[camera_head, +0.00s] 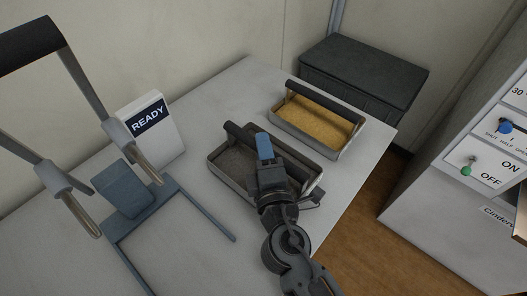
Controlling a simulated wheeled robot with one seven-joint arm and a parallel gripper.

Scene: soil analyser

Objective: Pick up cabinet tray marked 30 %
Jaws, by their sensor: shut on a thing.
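A metal tray with dark grey contents (231,160) and a dark bar handle is on the white table, at the middle of the view. My gripper (264,146), with a blue part at its tip, is over this tray and shut on its handle. My gripper hides the middle of the handle and part of the contents. I cannot tell whether the tray is lifted. No 30 % mark shows on it. A second tray with yellow grainy contents (315,118) stands behind to the right.
A white block reading READY (151,128) and a blue-grey frame with a block (121,189) stand at left. A large handled device (70,75) is at the upper left. A dark crate (362,72) is behind the table. A white cabinet (450,190) with knobs and a partly visible "30" label is at right.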

